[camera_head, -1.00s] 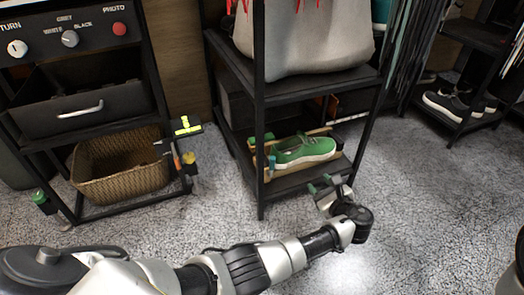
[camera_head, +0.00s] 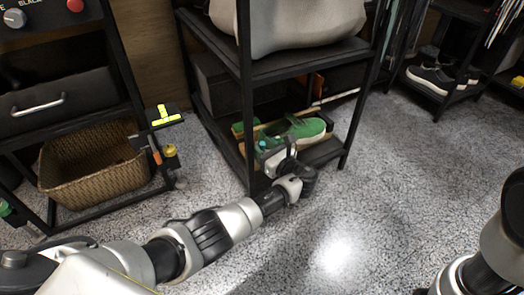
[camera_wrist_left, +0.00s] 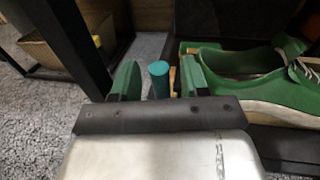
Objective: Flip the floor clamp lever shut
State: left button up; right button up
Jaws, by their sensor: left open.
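A green sneaker with a pale sole (camera_head: 303,130) sits on a tan wooden holder on the low shelf; it also shows at the right of the left wrist view (camera_wrist_left: 245,62). A teal cylindrical handle end (camera_wrist_left: 158,70), apparently the clamp lever, stands upright beside the sneaker's heel. My left gripper (camera_head: 270,155) is at the shelf's front edge, in front of the sneaker. In the left wrist view its green-padded fingers are open, one on each side of the teal end, with gaps visible. The clamp's base is hidden. My right arm shows at the lower right, its gripper out of frame.
A black shelf post (camera_head: 246,100) stands just left of my left gripper. The upper shelf (camera_head: 300,62), bearing a large pale bag, is above it. A wicker basket (camera_head: 95,165) is in the rack at left. The speckled floor at right is open.

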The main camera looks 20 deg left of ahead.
pick_arm(q)
jog(key=shift+w+a, duration=0.2)
jog(key=shift+a, duration=0.1)
grip_shut()
